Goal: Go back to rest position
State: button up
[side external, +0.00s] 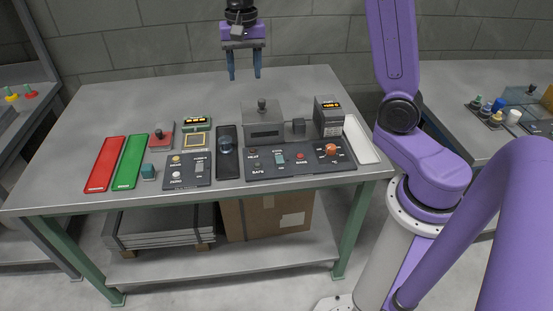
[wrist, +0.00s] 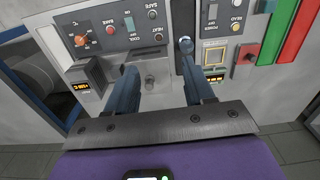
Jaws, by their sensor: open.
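My gripper (side external: 244,74) hangs in the air above the back of the grey workbench (side external: 85,110). Its two blue fingers point down, are apart and have nothing between them. In the wrist view my gripper (wrist: 162,85) also shows open and empty, with the bench devices beyond it. A grey box with a dark knob on top (side external: 262,118) stands on the bench below and nearer the front, clear of the fingers.
A black control panel (side external: 300,162) with an orange knob lies at the front. A display box (side external: 328,116) stands at right. Red (side external: 105,163) and green (side external: 131,162) strips lie at left. A block wall rises behind; air around my gripper is clear.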

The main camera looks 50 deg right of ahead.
jog(key=s+a+f+n, duration=0.1)
jog(key=s+f+n, duration=0.1)
jog(key=s+n, duration=0.5)
jog(key=s+a+f+n, duration=0.1)
jog(key=s+a+n, duration=0.1)
jog(key=s+n, duration=0.5)
jog(key=s+a+f+n, duration=0.2)
jog(key=s+n, duration=0.5)
jog(key=s, duration=0.9)
jog(key=shift+s+f, duration=0.3)
jog(key=shift+s, duration=0.1)
